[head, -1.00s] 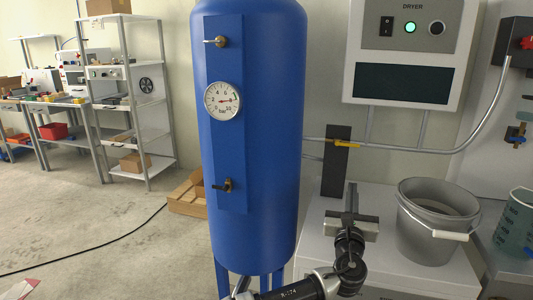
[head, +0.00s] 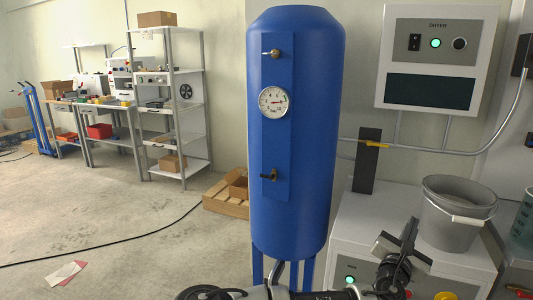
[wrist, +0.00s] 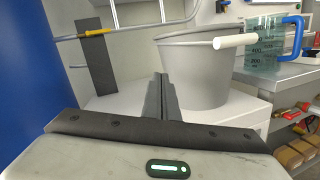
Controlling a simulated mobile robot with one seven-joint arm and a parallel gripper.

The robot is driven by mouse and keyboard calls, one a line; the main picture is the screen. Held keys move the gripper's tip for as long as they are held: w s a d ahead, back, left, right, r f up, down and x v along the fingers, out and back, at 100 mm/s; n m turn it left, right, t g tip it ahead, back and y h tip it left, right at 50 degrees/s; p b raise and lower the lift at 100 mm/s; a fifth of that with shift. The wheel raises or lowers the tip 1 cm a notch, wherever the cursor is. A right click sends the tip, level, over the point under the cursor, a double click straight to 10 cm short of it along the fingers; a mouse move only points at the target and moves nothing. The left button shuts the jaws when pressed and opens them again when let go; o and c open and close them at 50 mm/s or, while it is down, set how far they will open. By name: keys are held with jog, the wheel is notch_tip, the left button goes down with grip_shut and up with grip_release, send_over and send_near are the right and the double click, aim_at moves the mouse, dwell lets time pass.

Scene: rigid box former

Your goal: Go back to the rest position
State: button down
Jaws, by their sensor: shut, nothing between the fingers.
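My gripper (head: 404,240) is at the lower right of the head view, in front of the white cabinet and left of the grey bucket. In the wrist view its fingers (wrist: 161,95) are together with nothing between them. It touches nothing that I can see. The blue tank (head: 290,140) stands left of my gripper, with a round gauge (head: 273,102), an upper valve (head: 271,54) and a lower valve (head: 269,175) on its front plate.
The grey bucket (head: 456,225) stands on the white cabinet (head: 352,215), close to my gripper. A dryer panel (head: 440,60) hangs above. A clear jug (wrist: 265,42) is at the right. A wooden crate (head: 226,200) and a black cable (head: 120,248) lie on the floor. Open floor is at left.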

jog(key=s+d+f+m+g, duration=0.2)
jog(key=m, duration=0.1)
jog(key=s+d+f+m+g, duration=0.2)
jog(key=f+m, duration=0.1)
jog(key=s+d+f+m+g+h, duration=0.1)
jog(key=s+d+f+m+g, duration=0.1)
jog(key=s+f, duration=0.1)
jog(key=shift+m, duration=0.4)
jog(key=s+a+f+m+g+y, duration=0.5)
jog(key=s+a+f+m, duration=0.2)
jog(key=f+m, duration=0.25)
jog(key=a+r+m+y, duration=0.3)
jog(key=a+y, duration=0.2)
jog(key=a, duration=0.7)
jog(key=s+a+r+m+y, duration=0.2)
jog(key=s+a+r+y, duration=0.25)
jog(key=a+r, duration=0.65)
jog(key=s+r+m+t+h, duration=0.1)
jog(key=s+r+m+h, duration=0.1)
jog(key=s+r, duration=0.85)
notch_tip(320, 180, up, 27)
jog(key=p, duration=2.6)
jog(key=shift+a, duration=0.35)
jog(key=shift+s+y, duration=0.1)
jog(key=shift+y, duration=0.15)
